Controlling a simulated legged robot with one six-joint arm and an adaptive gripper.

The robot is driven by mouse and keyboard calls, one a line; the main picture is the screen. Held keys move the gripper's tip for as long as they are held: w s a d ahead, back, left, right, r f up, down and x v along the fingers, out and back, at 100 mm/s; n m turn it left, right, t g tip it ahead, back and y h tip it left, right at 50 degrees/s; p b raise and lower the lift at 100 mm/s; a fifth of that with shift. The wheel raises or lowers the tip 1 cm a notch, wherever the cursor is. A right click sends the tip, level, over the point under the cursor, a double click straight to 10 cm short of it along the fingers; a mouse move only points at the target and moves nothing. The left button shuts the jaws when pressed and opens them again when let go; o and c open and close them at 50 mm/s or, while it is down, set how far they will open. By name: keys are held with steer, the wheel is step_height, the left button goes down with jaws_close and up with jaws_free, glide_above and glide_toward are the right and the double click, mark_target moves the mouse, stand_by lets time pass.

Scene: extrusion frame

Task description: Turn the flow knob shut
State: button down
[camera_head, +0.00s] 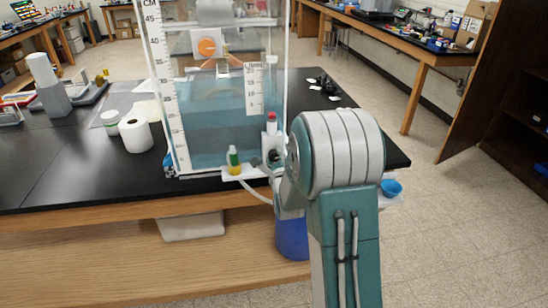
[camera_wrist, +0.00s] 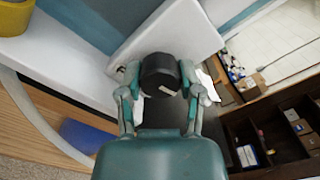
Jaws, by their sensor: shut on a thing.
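The flow knob (camera_wrist: 160,72) is a round black knob with a small pale mark on its face, in the middle of the wrist view. My gripper (camera_wrist: 160,80) has one finger on each side of the knob and is shut on it. The knob sits at a white plate (camera_wrist: 175,38) on the tank. In the head view, my arm reaches to the lower right front of the clear water tank (camera_head: 215,120) and hides most of the gripper. A dark round part, likely the knob, shows there only in part.
A yellow-and-green bottle (camera_head: 233,160) and a red-capped white bottle (camera_head: 271,124) stand close to my gripper. A hose (camera_head: 256,192) hangs below. A white roll (camera_head: 136,134) stands left on the black bench. A blue bucket (camera_head: 291,238) is under the bench edge.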

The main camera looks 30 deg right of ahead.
steer(key=shift+s+f+m, duration=0.15)
steer(key=shift+f+m, duration=0.3)
steer(key=shift+m, duration=0.65)
steer(key=shift+c, duration=1.3)
jaws_free()
steer(key=shift+r, duration=0.15)
steer(key=v, duration=1.1)
steer(key=shift+s, duration=0.35)
steer(key=shift+a, duration=0.1)
